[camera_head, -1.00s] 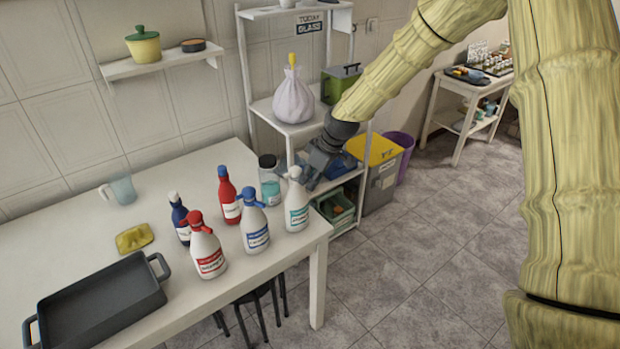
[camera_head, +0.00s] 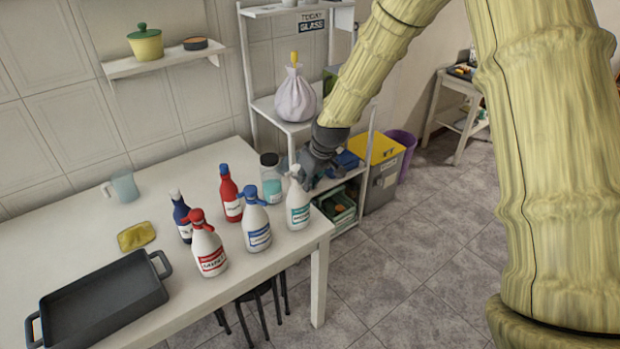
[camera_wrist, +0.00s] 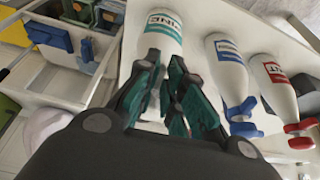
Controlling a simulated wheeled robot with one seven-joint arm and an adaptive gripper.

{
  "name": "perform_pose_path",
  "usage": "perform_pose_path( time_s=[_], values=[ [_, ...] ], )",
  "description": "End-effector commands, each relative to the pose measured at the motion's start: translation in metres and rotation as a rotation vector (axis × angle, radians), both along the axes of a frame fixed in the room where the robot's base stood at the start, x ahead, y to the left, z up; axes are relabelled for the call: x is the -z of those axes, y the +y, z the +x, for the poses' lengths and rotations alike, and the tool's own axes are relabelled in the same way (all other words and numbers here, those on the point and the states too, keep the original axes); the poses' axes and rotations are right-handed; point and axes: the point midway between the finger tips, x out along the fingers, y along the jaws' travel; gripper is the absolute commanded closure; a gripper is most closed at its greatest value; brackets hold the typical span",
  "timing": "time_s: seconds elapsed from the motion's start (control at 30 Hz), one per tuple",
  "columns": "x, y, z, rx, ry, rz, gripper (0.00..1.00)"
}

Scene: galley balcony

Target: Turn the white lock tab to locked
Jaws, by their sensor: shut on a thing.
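The white bottle with a teal label (camera_head: 299,212) stands upright at the table's right end. In the wrist view this bottle (camera_wrist: 161,40) points its top toward my gripper (camera_wrist: 168,95). The teal-padded fingers close around its white top, between them. My gripper (camera_head: 302,168) also shows in the head view, right behind the bottle's white head. The white lock tab is not clearly visible; the fingers cover that part. A blue-topped bottle (camera_head: 256,225) and a red-topped bottle (camera_head: 207,248) stand to the left.
A blue bottle (camera_head: 182,216), a red bottle (camera_head: 231,195) and a clear jar (camera_head: 271,183) stand close by. A shelf with a bag (camera_head: 295,97) stands behind.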

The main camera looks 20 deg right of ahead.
Motion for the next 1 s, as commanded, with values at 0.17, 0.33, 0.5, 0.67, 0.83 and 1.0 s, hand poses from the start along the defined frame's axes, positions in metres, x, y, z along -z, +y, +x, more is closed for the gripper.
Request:
perform_pose_path(
  time_s=[0.17,0.33,0.5,0.67,0.83,1.0],
  values=[
    [-0.001,0.008,-0.002,0.137,-0.001,-0.004,1.0],
    [-0.001,0.013,-0.003,0.257,-0.002,-0.004,1.0],
    [-0.001,0.018,-0.003,0.356,-0.002,-0.002,1.0],
    [-0.001,0.021,-0.003,0.424,-0.001,-0.003,1.0],
    [-0.001,0.024,-0.003,0.469,-0.001,-0.001,1.0],
    [0.0,0.024,-0.003,0.49,0.0,0.0,1.0]
  ],
)
